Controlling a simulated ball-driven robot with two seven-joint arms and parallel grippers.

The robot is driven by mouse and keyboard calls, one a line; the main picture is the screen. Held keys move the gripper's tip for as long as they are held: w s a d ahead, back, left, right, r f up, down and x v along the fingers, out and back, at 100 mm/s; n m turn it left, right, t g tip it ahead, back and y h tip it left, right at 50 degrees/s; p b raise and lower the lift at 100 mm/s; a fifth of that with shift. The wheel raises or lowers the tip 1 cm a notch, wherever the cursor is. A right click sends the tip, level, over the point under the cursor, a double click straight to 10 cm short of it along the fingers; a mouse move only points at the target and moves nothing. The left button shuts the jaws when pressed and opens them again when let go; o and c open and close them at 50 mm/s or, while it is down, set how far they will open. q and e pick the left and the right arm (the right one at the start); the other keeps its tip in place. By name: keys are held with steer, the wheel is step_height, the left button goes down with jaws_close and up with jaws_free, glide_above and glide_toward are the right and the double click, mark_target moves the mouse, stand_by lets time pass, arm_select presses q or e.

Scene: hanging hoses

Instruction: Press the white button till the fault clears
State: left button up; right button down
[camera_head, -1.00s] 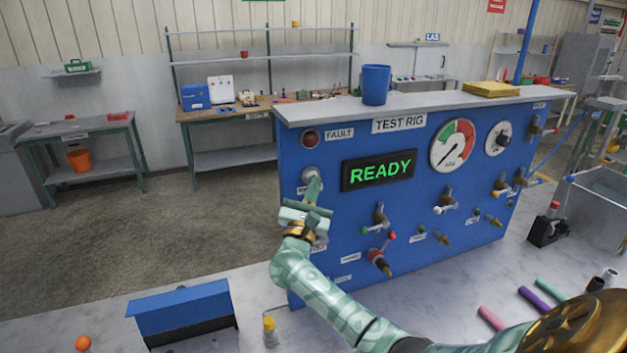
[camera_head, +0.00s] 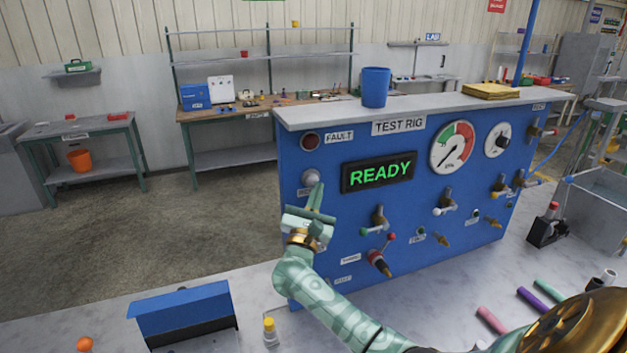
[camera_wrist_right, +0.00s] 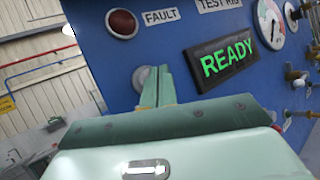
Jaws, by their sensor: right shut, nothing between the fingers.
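The white button (camera_head: 311,176) is on the upper left of the blue test rig (camera_head: 330,225), below the dark red fault lamp (camera_head: 311,141). The lamp looks unlit, and the display (camera_head: 379,172) reads READY in green. My right gripper (camera_head: 317,188) is shut and empty, its fingertips just below the button in the head view. In the right wrist view, the fingers (camera_wrist_right: 157,82) overlap the button (camera_wrist_right: 140,77) and hide its right part; whether they touch it I cannot tell. My left gripper is not in view.
The rig's face carries a gauge (camera_head: 453,147), a dial (camera_head: 498,138) and several valves and fittings below. A blue cup (camera_head: 376,86) stands on its top. A blue box (camera_head: 183,308) and a yellow-capped bottle (camera_head: 270,331) are on the counter in front.

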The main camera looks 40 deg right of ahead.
steer(key=s, duration=0.1)
steer(key=s+a+p, duration=0.1)
steer(key=s, duration=0.1)
steer(key=s+p, duration=0.1)
steer(key=shift+s+a, duration=0.25)
steer(key=shift+s, duration=0.15)
stand_by(0.7)
